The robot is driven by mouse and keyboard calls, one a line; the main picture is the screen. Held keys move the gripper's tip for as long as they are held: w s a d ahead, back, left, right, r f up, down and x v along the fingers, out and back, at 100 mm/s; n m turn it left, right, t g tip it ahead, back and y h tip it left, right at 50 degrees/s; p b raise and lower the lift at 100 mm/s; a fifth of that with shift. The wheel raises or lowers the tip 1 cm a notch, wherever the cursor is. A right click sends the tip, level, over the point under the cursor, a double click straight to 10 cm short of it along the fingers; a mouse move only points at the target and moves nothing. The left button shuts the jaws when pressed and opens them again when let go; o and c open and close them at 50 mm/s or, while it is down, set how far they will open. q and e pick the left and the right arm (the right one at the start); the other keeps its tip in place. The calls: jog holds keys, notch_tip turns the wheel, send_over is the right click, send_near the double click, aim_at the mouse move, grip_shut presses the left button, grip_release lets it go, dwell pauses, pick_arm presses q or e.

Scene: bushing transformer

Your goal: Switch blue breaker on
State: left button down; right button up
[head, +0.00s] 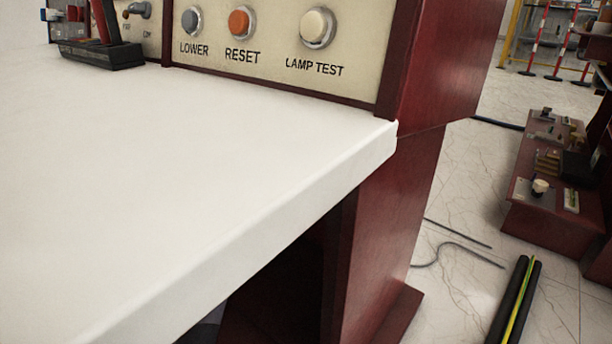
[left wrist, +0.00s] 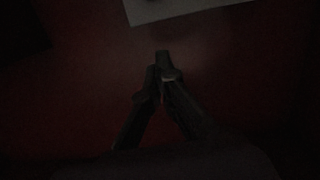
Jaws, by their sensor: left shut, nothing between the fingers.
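In the left wrist view my left gripper (left wrist: 162,68) is shut, with its fingertips together and nothing between them. It is in front of a dark red surface, and the view is very dark. I cannot tell whether the fingertips touch that surface. No breaker shows clearly. Neither gripper shows in the head view.
A white desk top (head: 150,170) is bare in front. A cream control panel (head: 270,62) has LOWER, RESET and LAMP TEST buttons. A black device (head: 100,54) stands at the desk's back left. A low red unit (head: 550,222) and cables (head: 516,305) are on the right floor.

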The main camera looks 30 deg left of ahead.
pick_arm(q)
jog(key=w+b, duration=0.6)
jog(key=w, duration=0.4)
jog(key=r, duration=0.1)
jog(key=s+r, duration=0.1)
jog(key=r, duration=0.1)
jog(key=s+r, duration=0.1)
jog(key=shift+s+d+r, duration=0.1)
jog(key=shift+d+r, duration=0.15)
jog(key=shift+r, duration=0.05)
